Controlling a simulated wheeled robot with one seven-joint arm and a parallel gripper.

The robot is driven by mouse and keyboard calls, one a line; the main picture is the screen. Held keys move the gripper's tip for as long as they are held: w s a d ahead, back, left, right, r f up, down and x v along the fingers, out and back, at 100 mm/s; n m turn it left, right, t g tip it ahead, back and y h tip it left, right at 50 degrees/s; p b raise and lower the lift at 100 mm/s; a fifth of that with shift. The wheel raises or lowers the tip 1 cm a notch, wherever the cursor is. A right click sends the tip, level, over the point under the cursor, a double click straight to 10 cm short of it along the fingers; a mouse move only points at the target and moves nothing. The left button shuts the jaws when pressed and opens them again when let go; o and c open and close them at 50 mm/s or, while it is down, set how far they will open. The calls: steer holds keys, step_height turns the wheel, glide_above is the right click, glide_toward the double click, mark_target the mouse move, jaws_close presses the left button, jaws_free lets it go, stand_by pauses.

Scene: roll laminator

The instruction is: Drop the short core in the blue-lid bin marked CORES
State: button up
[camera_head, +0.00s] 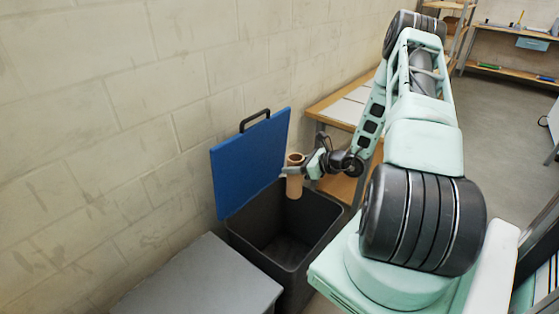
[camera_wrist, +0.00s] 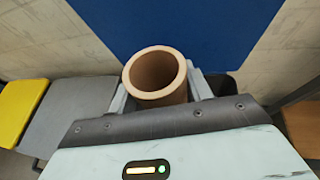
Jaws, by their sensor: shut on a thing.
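The short core (camera_head: 294,181) is a brown cardboard tube, held upright above the open dark bin (camera_head: 316,204). My gripper (camera_head: 298,170) is shut on it. In the wrist view the core (camera_wrist: 158,76) sits between the fingers of my gripper (camera_wrist: 160,92), its round open top facing the camera. The bin's blue lid (camera_head: 248,160) stands raised against the wall, with a black handle on top. It fills the back of the wrist view (camera_wrist: 185,30). The part of the bin's inside that shows looks empty. No CORES marking can be read.
A closed grey lid (camera_head: 205,280) is at the left of the open bin. A yellow lid (camera_wrist: 18,108) shows farther left in the wrist view. A wooden shelf table (camera_head: 335,108) stands just behind and right of the bin. The block wall runs close behind.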

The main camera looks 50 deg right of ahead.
mark_target(294, 181)
steer(key=shift+w+f, duration=0.1)
steer(key=shift+f, duration=0.05)
step_height(294, 181, down, 7)
steer(key=b, duration=0.5)
steer(key=o, duration=1.1)
steer(key=shift+r, duration=0.2)
steer(key=b+v, duration=0.1)
steer(key=v, duration=1.6)
steer(key=shift+s+f+b, duration=0.1)
steer(key=shift+s+b, duration=0.2)
